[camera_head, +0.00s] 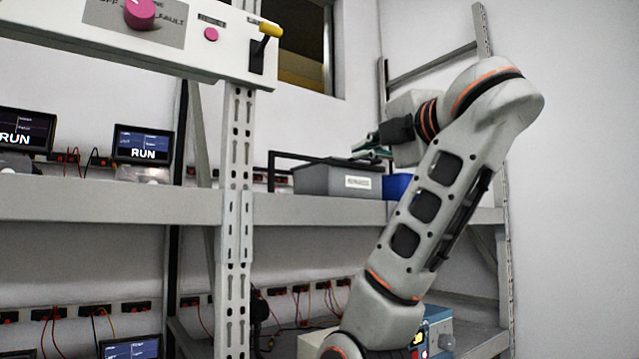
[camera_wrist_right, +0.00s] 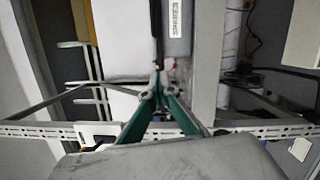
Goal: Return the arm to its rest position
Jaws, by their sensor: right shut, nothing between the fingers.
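My right arm rises from the bottom of the head view and bends at the top right, with its wrist turned back to the left. My right gripper (camera_head: 362,150) is at the wrist's end, in front of the rack and just above a grey bin in the picture. In the right wrist view the green fingers of this gripper (camera_wrist_right: 158,82) meet at their tips, with nothing between them. My left gripper is in neither view.
The grey bin (camera_head: 325,181) with a white label and a blue bin (camera_head: 396,185) stand on the rack shelf (camera_head: 290,209). A perforated upright (camera_head: 236,200) stands left of them. A white panel (camera_head: 60,20) has a pink knob (camera_head: 140,13) and a yellow-handled lever (camera_head: 270,30). Screens (camera_head: 143,144) read RUN.

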